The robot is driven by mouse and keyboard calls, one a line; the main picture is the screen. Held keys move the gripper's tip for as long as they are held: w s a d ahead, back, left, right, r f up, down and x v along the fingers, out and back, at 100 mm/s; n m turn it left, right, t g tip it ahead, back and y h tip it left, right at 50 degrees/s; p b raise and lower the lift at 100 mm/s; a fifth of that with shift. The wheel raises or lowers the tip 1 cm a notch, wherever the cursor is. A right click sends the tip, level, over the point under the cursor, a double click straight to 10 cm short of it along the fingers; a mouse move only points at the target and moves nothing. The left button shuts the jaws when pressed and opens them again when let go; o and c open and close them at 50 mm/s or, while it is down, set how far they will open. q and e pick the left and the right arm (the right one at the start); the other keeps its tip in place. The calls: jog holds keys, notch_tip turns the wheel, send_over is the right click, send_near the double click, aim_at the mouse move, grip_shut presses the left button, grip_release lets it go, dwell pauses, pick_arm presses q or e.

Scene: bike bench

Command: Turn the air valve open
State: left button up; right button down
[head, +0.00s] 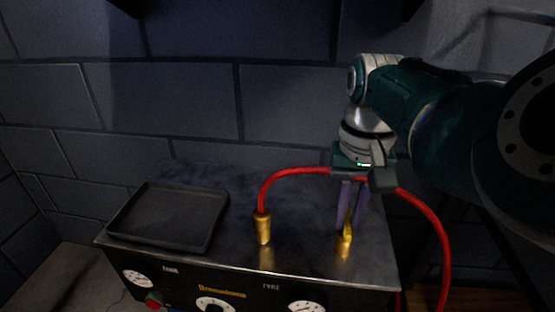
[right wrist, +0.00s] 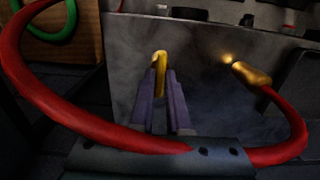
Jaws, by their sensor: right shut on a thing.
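The air valve (head: 345,239) is a small brass fitting with an upright yellow lever, on the right part of the bench top. My right gripper (head: 350,208) points down over it, its two purple fingers shut on the lever. In the right wrist view the lever's yellow top (right wrist: 160,60) shows between the fingertips (right wrist: 162,88). The gripper hides part of the lever. My left gripper is not in view.
A red hose (head: 290,173) ends in a brass coupling (head: 263,228) on the metal bench (head: 300,255), left of the valve. It arches behind my right gripper and hangs off the right side. A black tray (head: 170,215) lies at left.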

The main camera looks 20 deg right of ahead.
jog(key=shift+r+n+p, duration=0.1)
jog(key=shift+n+p, duration=1.25)
jog(key=shift+n, duration=0.45)
jog(key=n+p, duration=0.1)
jog(key=n, duration=0.2)
jog(key=shift+n, duration=0.3)
jog(key=n+p, duration=0.1)
jog(key=n, duration=0.4)
jog(key=shift+n, duration=2.2)
